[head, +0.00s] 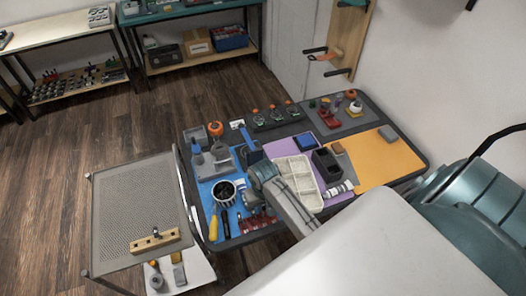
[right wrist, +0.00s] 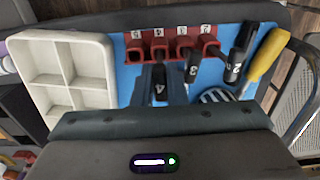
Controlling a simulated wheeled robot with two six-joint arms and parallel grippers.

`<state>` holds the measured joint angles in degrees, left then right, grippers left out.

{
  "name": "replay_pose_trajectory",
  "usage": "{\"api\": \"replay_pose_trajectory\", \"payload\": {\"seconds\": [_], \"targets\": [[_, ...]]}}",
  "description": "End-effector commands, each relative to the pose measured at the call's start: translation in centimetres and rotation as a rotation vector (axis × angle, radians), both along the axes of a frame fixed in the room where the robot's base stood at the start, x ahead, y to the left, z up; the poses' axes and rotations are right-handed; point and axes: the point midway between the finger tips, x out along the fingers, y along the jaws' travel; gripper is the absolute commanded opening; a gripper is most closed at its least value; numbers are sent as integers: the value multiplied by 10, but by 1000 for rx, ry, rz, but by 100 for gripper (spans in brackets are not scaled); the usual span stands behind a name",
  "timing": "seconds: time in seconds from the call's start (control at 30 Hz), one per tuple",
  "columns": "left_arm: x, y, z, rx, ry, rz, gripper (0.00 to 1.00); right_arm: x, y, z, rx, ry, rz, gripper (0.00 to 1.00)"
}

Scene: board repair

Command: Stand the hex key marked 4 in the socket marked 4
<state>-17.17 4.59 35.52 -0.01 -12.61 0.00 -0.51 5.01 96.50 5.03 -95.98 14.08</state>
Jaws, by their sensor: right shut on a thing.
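My right gripper (right wrist: 160,82) is shut on the dark hex key marked 4 (right wrist: 159,90) in the right wrist view. The key is close in front of the red socket marked 4 (right wrist: 158,49). I cannot tell whether its lower end touches the socket. The red socket row (head: 259,223) shows in the head view on the blue mat, with labels 5, 4, 3 and 2. In the head view my right arm's wrist covers the held key. My left gripper is not in view.
The hex keys marked 3 (right wrist: 192,72) and 2 (right wrist: 233,72) are beside the held key. A yellow screwdriver (right wrist: 266,55), a striped cup (head: 226,192) and a cream compartment tray (head: 299,178) are close by. A perforated cart (head: 140,205) is at the left.

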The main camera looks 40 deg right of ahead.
Motion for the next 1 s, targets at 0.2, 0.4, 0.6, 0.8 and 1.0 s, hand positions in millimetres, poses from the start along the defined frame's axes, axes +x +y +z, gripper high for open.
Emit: {"api": "replay_pose_trajectory", "payload": {"seconds": [0.2,0.4,0.6,0.8,1.0], "targets": [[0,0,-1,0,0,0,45,0,0,-7,0,1,0,0],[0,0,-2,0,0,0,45,0,0,-13,0,0,0,0],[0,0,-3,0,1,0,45,0,0,-16,0,0,0,0],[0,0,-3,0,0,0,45,0,0,-16,0,0,0,0],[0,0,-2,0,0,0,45,0,0,-17,0,0,0,0]]}}
